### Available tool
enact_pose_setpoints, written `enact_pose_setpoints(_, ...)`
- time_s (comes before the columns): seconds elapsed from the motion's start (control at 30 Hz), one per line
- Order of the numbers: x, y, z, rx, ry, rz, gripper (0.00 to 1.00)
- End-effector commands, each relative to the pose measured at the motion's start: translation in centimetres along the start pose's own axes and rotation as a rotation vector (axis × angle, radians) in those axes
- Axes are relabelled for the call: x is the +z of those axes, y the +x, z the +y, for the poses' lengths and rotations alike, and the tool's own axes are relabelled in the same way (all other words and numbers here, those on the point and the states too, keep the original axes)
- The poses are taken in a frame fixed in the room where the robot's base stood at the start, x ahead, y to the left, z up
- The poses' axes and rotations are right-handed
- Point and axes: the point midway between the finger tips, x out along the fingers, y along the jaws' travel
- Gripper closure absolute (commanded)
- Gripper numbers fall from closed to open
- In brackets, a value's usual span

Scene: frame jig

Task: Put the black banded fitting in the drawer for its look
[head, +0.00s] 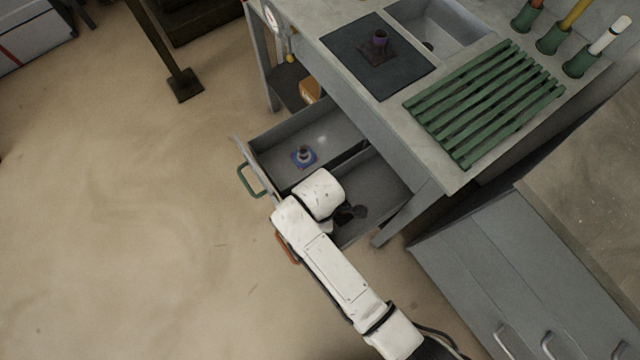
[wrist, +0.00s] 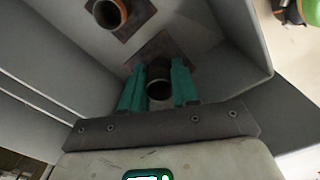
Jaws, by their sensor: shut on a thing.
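My gripper (wrist: 158,92) is shut on a black fitting (wrist: 159,76), a short dark tube with a paler rim, held upright between two teal fingers. A brown square plate (wrist: 176,45) shows just behind it; whether the fitting touches the drawer floor I cannot tell. Bands on it are not clear. In the head view my gripper (head: 343,214) is low inside the right-hand open drawer (head: 385,178), partly hidden by my white arm. The left-hand open drawer (head: 335,128) has a green handle (head: 250,181).
A dark fitting with an orange rim (wrist: 108,13) stands close by on a brown plate. Drawer walls are close around my gripper.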

Motion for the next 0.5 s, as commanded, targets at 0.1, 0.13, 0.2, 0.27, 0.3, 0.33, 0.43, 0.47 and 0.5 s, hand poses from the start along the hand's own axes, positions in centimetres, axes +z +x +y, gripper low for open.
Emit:
enact_pose_setpoints(0.1, 0.0, 2.0, 0.0, -0.002, 0.000, -0.001, 1.00)
enact_pose_setpoints(0.13, 0.0, 2.4, 0.0, -0.002, 0.000, -0.001, 1.00)
enact_pose_setpoints(0.2, 0.0, 3.1, 0.0, -0.001, 0.000, -0.001, 1.00)
enact_pose_setpoints(0.27, 0.0, 3.4, 0.0, -0.001, 0.000, 0.000, 1.00)
enact_pose_setpoints(0.3, 0.0, 3.5, 0.0, 0.000, 0.000, 0.000, 1.00)
enact_pose_setpoints(0.33, 0.0, 3.5, 0.0, 0.001, 0.000, 0.001, 1.00)
enact_pose_setpoints(0.43, 0.0, 3.4, 0.0, 0.001, 0.000, 0.001, 1.00)
enact_pose_setpoints(0.47, 0.0, 3.4, 0.0, 0.001, 0.000, 0.000, 1.00)
enact_pose_setpoints(0.5, 0.0, 3.4, 0.0, 0.001, 0.000, 0.000, 1.00)
